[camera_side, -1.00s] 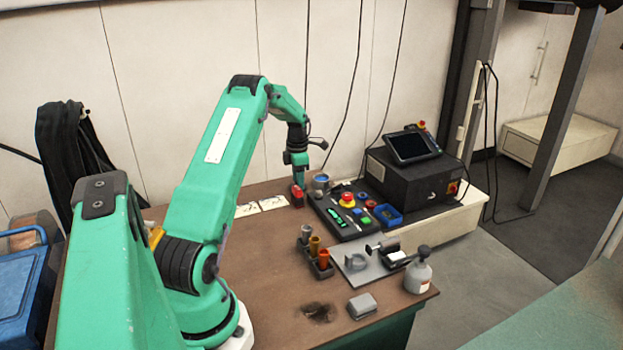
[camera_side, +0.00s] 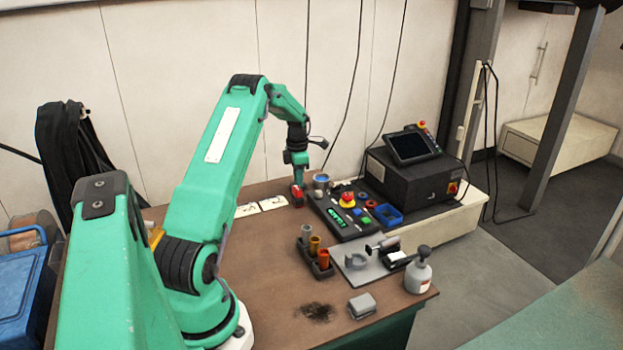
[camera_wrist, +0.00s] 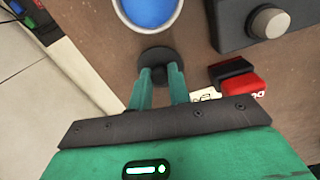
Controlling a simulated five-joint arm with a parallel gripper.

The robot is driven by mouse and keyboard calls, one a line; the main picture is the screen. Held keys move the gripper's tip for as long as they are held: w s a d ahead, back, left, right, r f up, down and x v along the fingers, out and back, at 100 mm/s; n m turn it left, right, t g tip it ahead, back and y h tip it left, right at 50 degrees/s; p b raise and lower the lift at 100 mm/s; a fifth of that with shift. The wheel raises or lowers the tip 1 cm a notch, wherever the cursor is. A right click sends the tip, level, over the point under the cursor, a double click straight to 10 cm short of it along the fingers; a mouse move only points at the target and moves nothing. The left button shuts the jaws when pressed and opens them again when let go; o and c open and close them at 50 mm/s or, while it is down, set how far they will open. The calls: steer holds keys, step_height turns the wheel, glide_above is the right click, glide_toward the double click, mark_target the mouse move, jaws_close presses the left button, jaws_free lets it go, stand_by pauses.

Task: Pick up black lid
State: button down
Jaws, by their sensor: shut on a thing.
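The black lid (camera_wrist: 155,57) is a round dark disc with a small knob, seen in the wrist view beside a cup with a blue inside (camera_wrist: 148,10). My gripper (camera_wrist: 162,72) has its two green fingers shut on the lid's knob. I cannot tell whether the lid touches the table. In the side view my gripper (camera_side: 299,180) points down at the back of the table, behind a red and black block, and the lid is hidden there. The cup (camera_side: 321,181) stands just to the right of it.
The red and black block (camera_wrist: 238,78) lies close to the right of my fingers in the wrist view. A black control panel (camera_side: 338,217) with buttons is right of the gripper in the side view. White cards (camera_side: 261,206) lie to the left.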

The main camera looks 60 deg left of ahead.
steer(key=shift+r, duration=0.65)
steer(key=r, duration=0.1)
steer(key=d+r, duration=0.1)
steer(key=r, duration=0.1)
steer(key=shift+w+r, duration=0.1)
steer(key=shift+w, duration=0.1)
steer(key=w+d+r, duration=0.3)
steer(key=d+r, duration=0.3)
steer(key=d, duration=0.4)
steer(key=shift+w+r, duration=0.15)
steer(key=w+a, duration=0.3)
steer(key=a, duration=0.6)
steer(key=shift+w+f, duration=0.35)
steer(key=shift+f, duration=0.15)
steer(key=shift+f, duration=3.05)
steer(key=shift+f, duration=0.15)
